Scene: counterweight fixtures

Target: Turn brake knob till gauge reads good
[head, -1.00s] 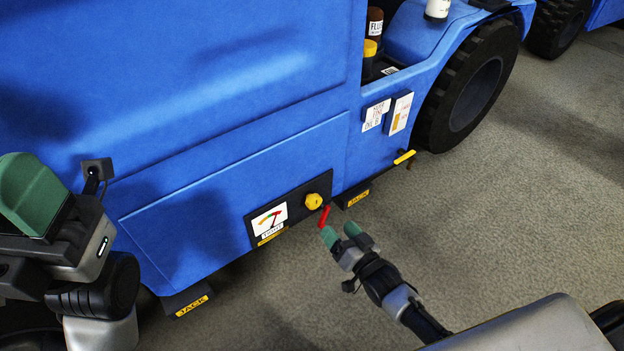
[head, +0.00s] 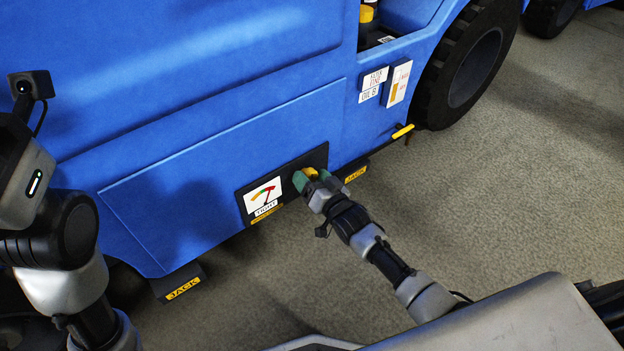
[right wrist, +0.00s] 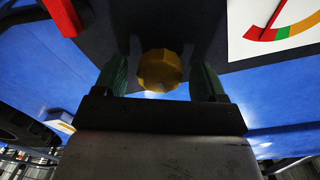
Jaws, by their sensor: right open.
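The yellow brake knob (head: 310,172) sits on a black panel on the side of the blue vehicle. My right gripper (head: 313,180) is at the knob, its green fingers open on either side. In the right wrist view the knob (right wrist: 160,70) lies between the two fingertips (right wrist: 161,82), with a gap visible on both sides. The white gauge (head: 263,196) is left of the knob. In the right wrist view the gauge (right wrist: 285,30) is partly cut off, and its needle points near the red end, outside the green. My left arm shows at the left; its gripper is out of view.
A red lever (right wrist: 62,15) is beside the knob in the right wrist view, hidden in the head view. Yellow-labelled jack pads (head: 183,288) stand under the vehicle. A yellow handle (head: 402,132) sticks out near the black wheel (head: 470,70). The grey floor at right is clear.

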